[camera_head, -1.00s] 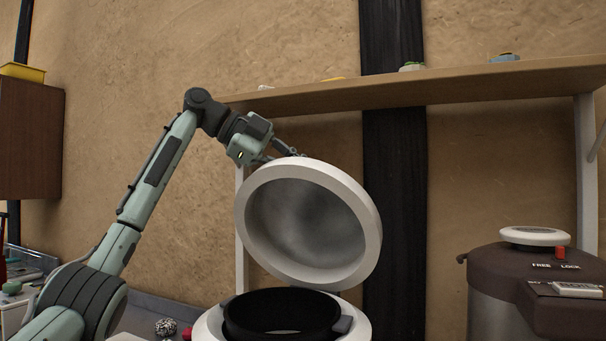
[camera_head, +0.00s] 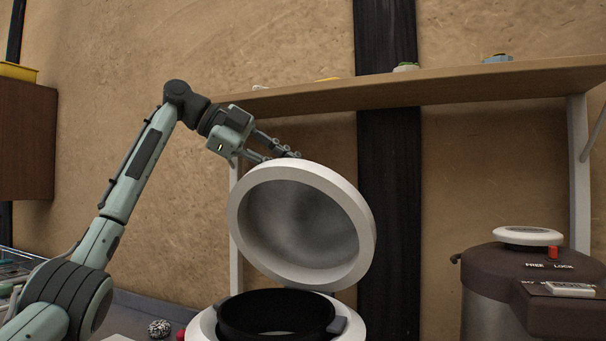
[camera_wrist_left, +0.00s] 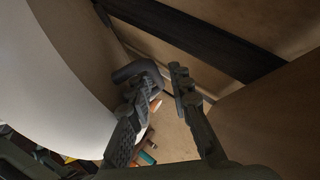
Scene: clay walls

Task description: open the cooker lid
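The cooker (camera_head: 352,328) is white with a dark inner pot (camera_head: 275,313). Its round lid (camera_head: 366,225) stands tilted up and open above the pot, its grey inner face toward the head camera. My left gripper (camera_head: 283,156) is at the lid's top left edge, its fingers reaching behind the rim. In the left wrist view the gripper (camera_wrist_left: 162,85) has its two fingers apart with nothing between them. The white lid (camera_wrist_left: 45,80) fills the left side there, beside the fingers. Whether a finger touches the lid is hard to tell. My right gripper is not in view.
A wooden shelf (camera_head: 470,86) runs along the wall just above the lid and gripper. A large brown-topped pot (camera_head: 490,310) stands at right. A brown cabinet (camera_head: 28,140) hangs at left. A speckled ball (camera_head: 159,328) lies left of the cooker.

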